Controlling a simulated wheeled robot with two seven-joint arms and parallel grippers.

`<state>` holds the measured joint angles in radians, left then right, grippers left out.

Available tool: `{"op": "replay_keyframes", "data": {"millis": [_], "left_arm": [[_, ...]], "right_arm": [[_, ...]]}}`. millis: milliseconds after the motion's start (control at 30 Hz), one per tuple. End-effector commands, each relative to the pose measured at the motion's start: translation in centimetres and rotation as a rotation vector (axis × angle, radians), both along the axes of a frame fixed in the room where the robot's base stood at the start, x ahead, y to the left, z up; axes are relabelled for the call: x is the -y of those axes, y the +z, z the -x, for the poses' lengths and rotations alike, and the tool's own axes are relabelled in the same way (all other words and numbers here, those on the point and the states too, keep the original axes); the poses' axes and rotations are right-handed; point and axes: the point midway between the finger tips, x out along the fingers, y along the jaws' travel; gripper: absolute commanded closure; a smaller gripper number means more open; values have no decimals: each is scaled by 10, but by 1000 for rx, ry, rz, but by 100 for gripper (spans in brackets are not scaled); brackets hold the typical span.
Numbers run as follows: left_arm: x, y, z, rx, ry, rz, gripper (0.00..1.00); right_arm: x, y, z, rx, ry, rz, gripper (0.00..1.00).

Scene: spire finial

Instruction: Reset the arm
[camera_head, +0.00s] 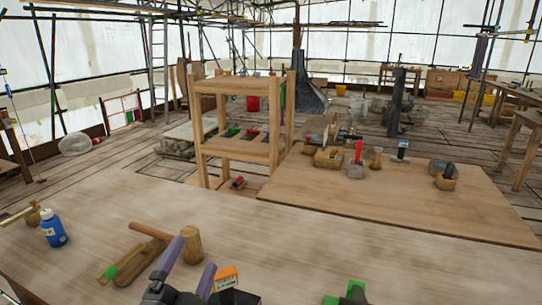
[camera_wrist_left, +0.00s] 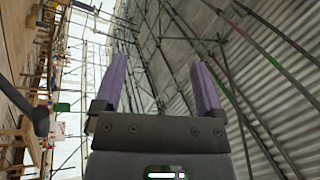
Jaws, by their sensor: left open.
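My left gripper (camera_head: 189,260) reaches up from the bottom edge of the head view, over the near wooden table. Its two purple fingers are spread apart with nothing between them. In the left wrist view the gripper (camera_wrist_left: 157,62) also shows open and empty, with the scaffold and corrugated wall behind it. An orange-labelled box (camera_head: 225,278) shows just right of the fingers in the head view; whether they touch cannot be told. My right gripper cannot be made out.
The near table (camera_head: 330,250) holds a blue bottle (camera_head: 53,228), a wooden mallet (camera_head: 152,232), a wooden cylinder (camera_head: 192,245) and a green-and-black item (camera_head: 347,294). A raised board (camera_head: 400,205) carries several tools. A wooden shelf (camera_head: 235,152) stands behind. The table's middle right is clear.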

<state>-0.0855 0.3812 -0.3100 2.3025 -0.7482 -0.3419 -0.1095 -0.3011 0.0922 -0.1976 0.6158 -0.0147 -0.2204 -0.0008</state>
Motion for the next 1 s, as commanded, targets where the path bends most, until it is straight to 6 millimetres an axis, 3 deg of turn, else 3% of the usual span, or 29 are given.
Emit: {"op": "replay_keyframes", "data": {"millis": [33,100,200,333,500,800,933,1000], "left_arm": [[-22,-37,4,-212,112,162,11],[-44,-88,20,-489,249,341,11],[-55,-146,56,-813,389,509,11],[-53,-196,113,-1164,518,648,11],[-37,-230,191,-1570,640,756,11],[-37,-361,196,-1651,677,717,11],[-41,-428,222,-1688,696,691,11],[-46,-465,247,-1713,707,673,11]], "right_arm": [[0,0,0,0,0,0,7],[0,0,0,-1,0,0,7],[0,0,0,-1,0,0,7],[0,0,0,-1,0,1,7],[1,0,0,0,1,1,7],[1,-7,0,-1,0,0,7],[0,-10,0,-1,0,0,7],[0,-12,1,-2,0,-1,7]]}}
